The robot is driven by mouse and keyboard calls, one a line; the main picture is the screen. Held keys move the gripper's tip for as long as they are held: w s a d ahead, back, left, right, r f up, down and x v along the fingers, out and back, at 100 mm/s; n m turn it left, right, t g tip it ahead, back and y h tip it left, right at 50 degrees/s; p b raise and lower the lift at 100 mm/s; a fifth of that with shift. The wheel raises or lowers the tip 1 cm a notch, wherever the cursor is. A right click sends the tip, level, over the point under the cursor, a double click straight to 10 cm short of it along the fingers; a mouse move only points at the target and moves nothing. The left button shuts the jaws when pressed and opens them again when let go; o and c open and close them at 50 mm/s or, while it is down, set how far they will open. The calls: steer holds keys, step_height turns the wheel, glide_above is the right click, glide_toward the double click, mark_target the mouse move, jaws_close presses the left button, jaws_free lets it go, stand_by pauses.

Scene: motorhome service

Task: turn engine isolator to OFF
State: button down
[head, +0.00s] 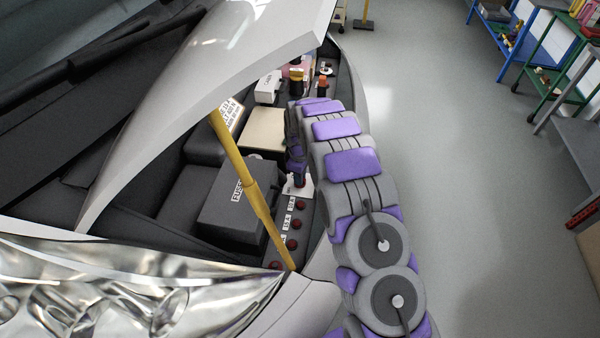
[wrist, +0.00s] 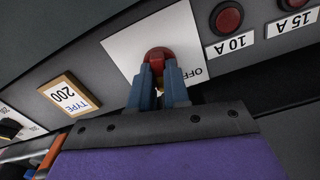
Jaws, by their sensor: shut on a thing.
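In the wrist view the engine isolator is a red knob (wrist: 157,56) on a white plate (wrist: 125,50). The letters "OFF" show upside down on the plate, right of the knob. My gripper (wrist: 159,72) has its two blue-grey fingers shut on the red knob; they hide its lower part, so its exact angle is hard to tell. In the head view the white plate (head: 299,187) shows at the end of my purple and grey arm. My gripper is mostly hidden there behind the arm.
Red buttons labelled 10 A (wrist: 228,18) and 15 A (wrist: 294,4) sit right of the plate. A "TYPE 200" label (wrist: 69,94) is to the left. In the head view a yellow prop rod (head: 250,190) stands beside the fuse box (head: 235,205), under the raised bonnet (head: 215,60).

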steer(key=n+p, duration=0.3)
steer(key=n, duration=0.3)
steer(key=shift+r, duration=0.15)
steer(key=n+p, duration=0.3)
steer(key=n, duration=0.2)
steer(key=shift+w+p, duration=0.1)
steer(key=shift+p, duration=0.25)
steer(key=shift+n, duration=0.4)
steer(key=c, duration=1.1)
jaws_free()
steer(key=shift+a, duration=0.15)
step_height(320, 180, up, 17)
steer(key=shift+p, duration=0.35)
